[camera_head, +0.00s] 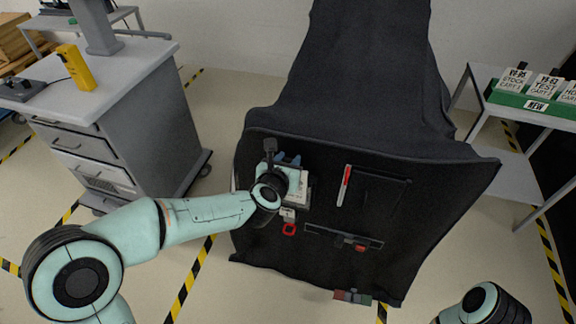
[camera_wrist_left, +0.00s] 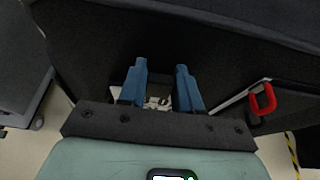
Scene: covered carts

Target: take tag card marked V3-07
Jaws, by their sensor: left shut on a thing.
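A white tag card (camera_head: 302,186) is at the black front panel of the covered cart (camera_head: 370,130); its marking is too small to read, so I cannot confirm V3-07. My left gripper (camera_head: 288,160) is at this card, its blue fingers against the panel. In the left wrist view a pale card piece (camera_wrist_left: 158,103) shows between the blue fingers (camera_wrist_left: 161,67), which are shut on it. The hand hides part of the card and its holder. My right arm shows only at the bottom right of the head view; its gripper is out of view.
A red-and-white strip (camera_head: 344,185) and a latch bar (camera_head: 342,237) are on the panel. A green card tray (camera_head: 530,102) is at right, a grey cabinet (camera_head: 120,130) at left.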

